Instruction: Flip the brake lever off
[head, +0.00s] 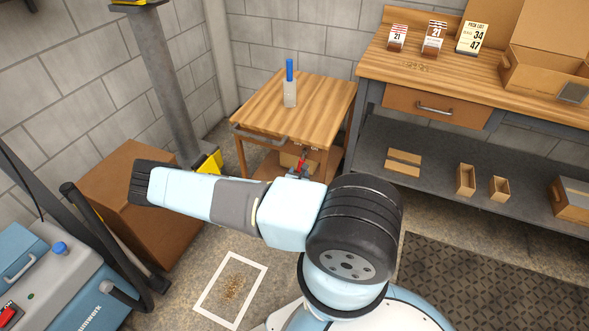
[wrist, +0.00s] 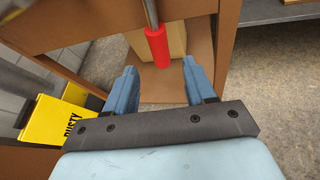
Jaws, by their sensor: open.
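The brake lever has a red grip (wrist: 157,47) on a thin metal rod, at the top middle of the wrist view. In the head view a small red part of the lever (head: 302,163) shows at the front of the wooden cart (head: 325,103), just above my arm. My gripper (wrist: 160,66) is open, with its two blue fingers on either side below the red grip. The lower end of the grip lies near the gap between the fingertips. I cannot tell the exact distance or any contact.
A bottle with a blue top (head: 290,85) stands on the cart. A workbench (head: 400,70) stands at the right, a blue machine (head: 70,285) at the lower left.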

